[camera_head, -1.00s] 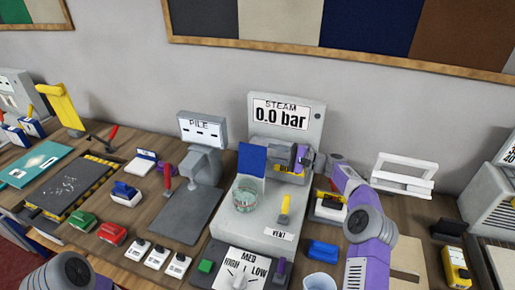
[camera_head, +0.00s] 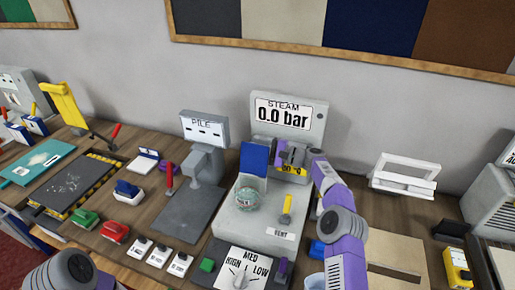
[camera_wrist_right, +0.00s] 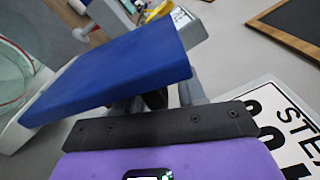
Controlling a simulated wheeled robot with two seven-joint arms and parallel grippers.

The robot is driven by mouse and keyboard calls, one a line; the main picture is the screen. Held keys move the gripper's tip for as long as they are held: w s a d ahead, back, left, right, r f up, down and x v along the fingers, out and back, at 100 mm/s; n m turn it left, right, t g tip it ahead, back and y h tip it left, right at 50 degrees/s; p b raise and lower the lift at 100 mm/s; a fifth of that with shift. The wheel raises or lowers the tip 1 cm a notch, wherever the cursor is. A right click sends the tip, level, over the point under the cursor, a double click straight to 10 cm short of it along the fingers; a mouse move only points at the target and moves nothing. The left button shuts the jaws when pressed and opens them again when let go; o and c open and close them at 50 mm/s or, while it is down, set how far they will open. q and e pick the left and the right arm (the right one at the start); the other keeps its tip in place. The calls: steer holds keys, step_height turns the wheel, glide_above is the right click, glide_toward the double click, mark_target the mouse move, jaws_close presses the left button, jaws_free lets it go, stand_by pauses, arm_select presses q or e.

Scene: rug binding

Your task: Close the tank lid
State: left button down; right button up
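The tank lid is a blue panel (camera_head: 254,159) standing raised at the back of the round glass tank (camera_head: 247,199), whose top is uncovered. My right gripper (camera_head: 287,153) is just right of the lid in the head view, in front of the steam display. In the right wrist view the lid (camera_wrist_right: 120,72) is large and tilted just beyond the gripper, with part of the glass tank (camera_wrist_right: 12,80) at the left edge. Contact with the lid cannot be told, and the fingertips are partly hidden. My left gripper is out of view; only my left arm shows at lower left.
The steam display (camera_head: 287,113) reads 0.0 bar behind the tank. A yellow vent lever (camera_head: 287,204) stands right of the tank. A MED/HIGH/LOW dial panel (camera_head: 243,268) is in front. The PILE press (camera_head: 205,145) stands to the left.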

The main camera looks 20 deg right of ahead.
jaws_close()
steer(key=shift+r, duration=0.1)
